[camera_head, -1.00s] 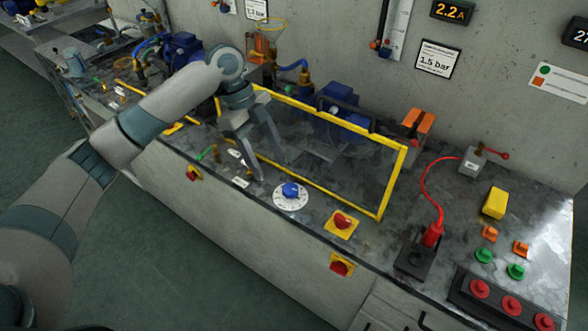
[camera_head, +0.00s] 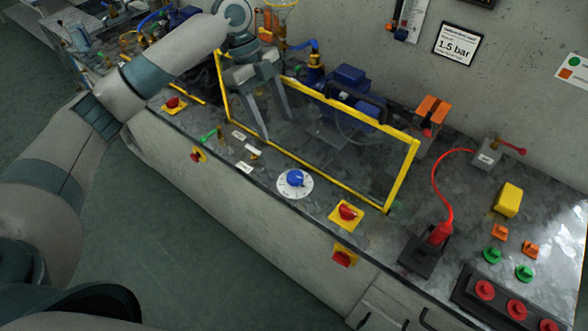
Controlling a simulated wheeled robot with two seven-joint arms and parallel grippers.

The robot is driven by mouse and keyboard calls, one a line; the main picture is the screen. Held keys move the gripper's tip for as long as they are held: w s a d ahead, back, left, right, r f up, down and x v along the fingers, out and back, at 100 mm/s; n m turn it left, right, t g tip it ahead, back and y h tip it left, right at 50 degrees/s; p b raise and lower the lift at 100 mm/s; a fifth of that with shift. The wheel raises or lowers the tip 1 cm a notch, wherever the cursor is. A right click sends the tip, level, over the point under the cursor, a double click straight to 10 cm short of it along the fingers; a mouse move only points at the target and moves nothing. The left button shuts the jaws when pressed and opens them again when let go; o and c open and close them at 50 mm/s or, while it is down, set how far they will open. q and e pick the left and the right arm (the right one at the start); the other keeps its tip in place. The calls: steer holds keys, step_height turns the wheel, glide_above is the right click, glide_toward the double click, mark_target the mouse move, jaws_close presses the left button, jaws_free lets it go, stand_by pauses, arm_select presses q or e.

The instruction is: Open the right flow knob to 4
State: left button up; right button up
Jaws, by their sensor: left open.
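The right flow knob looks to be the blue knob (camera_head: 295,178) on a round white dial (camera_head: 293,191) at the bench's front edge, in front of the yellow-framed clear guard. The dial's numbers are too small to read. My left gripper (camera_head: 276,128) is open and empty, pointing down above the bench, up and to the left of the knob and apart from it. My right gripper is not in view.
The yellow-framed guard (camera_head: 402,178) stands upright close behind the knob. A red knob on a yellow plate (camera_head: 347,213) sits to its right. A red plug (camera_head: 439,235) with a red cable stands farther right. White labels (camera_head: 246,167) lie left of the dial.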

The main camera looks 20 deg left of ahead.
arm_select(q)
steer(key=p, duration=0.2)
glide_toward(296, 176)
steer(key=p+x, duration=0.1)
steer(key=x, duration=0.6)
steer(key=shift+f+p, duration=0.15)
steer(key=shift+p, duration=0.2)
steer(key=shift+s+d+f, duration=0.1)
steer(key=shift+d+f, duration=0.1)
steer(key=shift+f, duration=0.25)
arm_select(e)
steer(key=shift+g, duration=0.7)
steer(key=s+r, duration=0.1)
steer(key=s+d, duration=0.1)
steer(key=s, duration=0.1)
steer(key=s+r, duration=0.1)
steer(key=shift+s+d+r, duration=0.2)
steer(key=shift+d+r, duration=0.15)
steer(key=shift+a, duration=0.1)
arm_select(q)
steer(key=c, duration=1)
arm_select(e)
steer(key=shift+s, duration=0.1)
